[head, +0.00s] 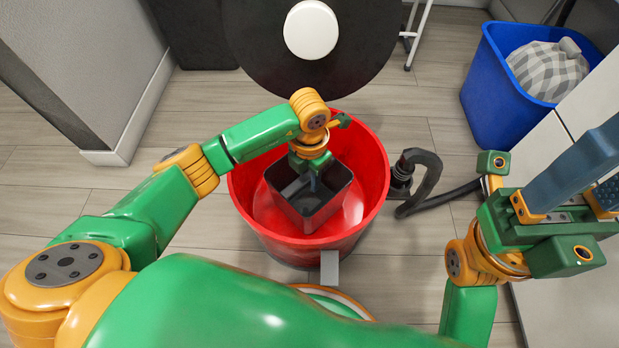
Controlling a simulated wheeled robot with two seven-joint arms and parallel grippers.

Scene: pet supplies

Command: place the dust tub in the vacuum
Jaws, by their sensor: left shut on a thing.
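The vacuum (377,190) is an open-topped red round drum in the middle of the head view, with a black hose at its right side. The dust tub (318,222) is a dark grey, open, square-rimmed box with a reddish lower front. It is within the drum's rim as seen from above; whether it touches the drum's bottom I cannot tell. My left gripper (314,181) reaches down from above and is shut on the tub; its fingertips are partly hidden. My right gripper (582,190) is at the right, away from the vacuum, with its fingers apart and nothing seen between them.
A black round disc with a white round top (311,30) stands beyond the vacuum. The black hose (425,190) lies on the floor to the right. A blue bin (484,90) with checked cloth stands back right. A white cabinet (550,150) is at right, a grey wall at left.

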